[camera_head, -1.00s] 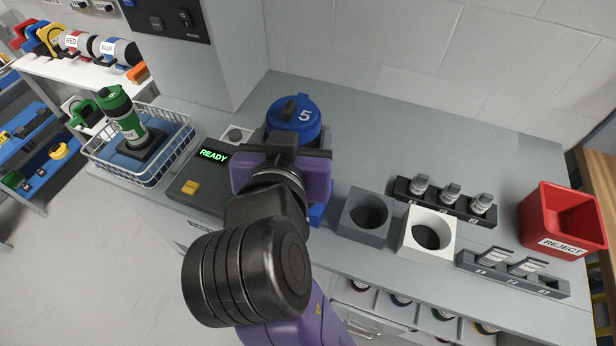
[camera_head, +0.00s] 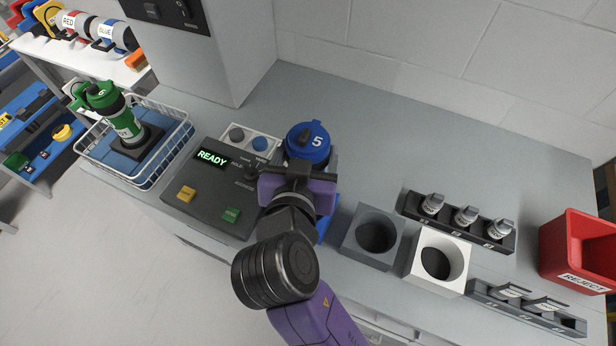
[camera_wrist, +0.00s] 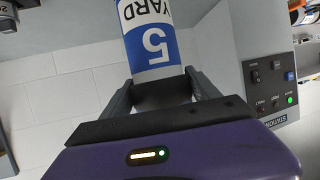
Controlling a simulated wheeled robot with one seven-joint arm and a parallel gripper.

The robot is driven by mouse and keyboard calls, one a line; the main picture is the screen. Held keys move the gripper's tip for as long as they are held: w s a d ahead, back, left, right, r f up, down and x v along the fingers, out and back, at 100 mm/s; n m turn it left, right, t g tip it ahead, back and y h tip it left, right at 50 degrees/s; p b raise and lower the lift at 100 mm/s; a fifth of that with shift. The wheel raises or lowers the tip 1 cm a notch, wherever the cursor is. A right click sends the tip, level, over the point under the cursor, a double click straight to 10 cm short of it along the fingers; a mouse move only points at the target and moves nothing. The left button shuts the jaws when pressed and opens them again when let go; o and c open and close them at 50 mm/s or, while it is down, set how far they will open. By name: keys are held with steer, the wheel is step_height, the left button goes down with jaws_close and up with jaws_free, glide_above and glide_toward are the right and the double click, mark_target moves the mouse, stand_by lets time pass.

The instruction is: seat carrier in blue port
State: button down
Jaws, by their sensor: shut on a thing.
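My gripper (camera_head: 303,168) is shut on a blue-capped carrier (camera_head: 308,142) marked 5, held over the grey counter. In the wrist view the carrier (camera_wrist: 150,40) shows a white and blue band with a 5 and the letters YARD, and its dark lower part is between the two fingers (camera_wrist: 163,92). A cylinder labelled BLUE (camera_head: 110,32) lies on the white shelf at upper left, beside one labelled RED. I cannot tell whether it is the blue port. A blue piece (camera_head: 327,231) partly shows below my gripper; the rest is hidden.
A control box (camera_head: 212,185) reads READY, with a white plate of grey and blue discs (camera_head: 260,143) behind it. A wire basket (camera_head: 150,178) holds a green carrier. Grey and white socket blocks (camera_head: 440,285), vial racks and a red REJECT bin (camera_head: 578,250) stand right. The back counter is clear.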

step_height(320, 180, down, 3)
steer(key=shift+f+b, duration=1.8)
steer(key=shift+f, duration=1.05)
steer(key=shift+f, duration=0.15)
steer(key=shift+c, duration=0.9)
jaws_free()
